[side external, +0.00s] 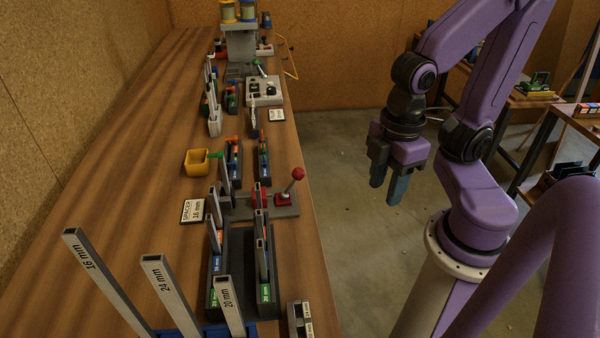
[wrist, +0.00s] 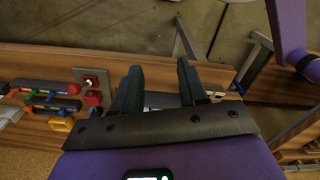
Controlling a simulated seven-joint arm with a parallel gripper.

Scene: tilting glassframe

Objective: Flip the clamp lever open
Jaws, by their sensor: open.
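The clamp lever (side external: 298,175) is a thin rod with a red ball knob, leaning up and right from a red block (side external: 283,199) on a grey plate near the bench's right edge. In the wrist view, the lever's red block (wrist: 93,99) lies left of my fingers, on a grey plate. My gripper (side external: 386,190) hangs over the floor, right of the bench and apart from the lever. Its two dark fingers (wrist: 159,65) are spread with nothing between them.
The wooden bench (side external: 165,150) holds a yellow bin (side external: 197,162), a "SPACER 16 mm" card (side external: 193,211) and several upright grey bars marked in mm. A grey control box (side external: 264,91) stands farther back. The space between my gripper and the bench edge looks clear.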

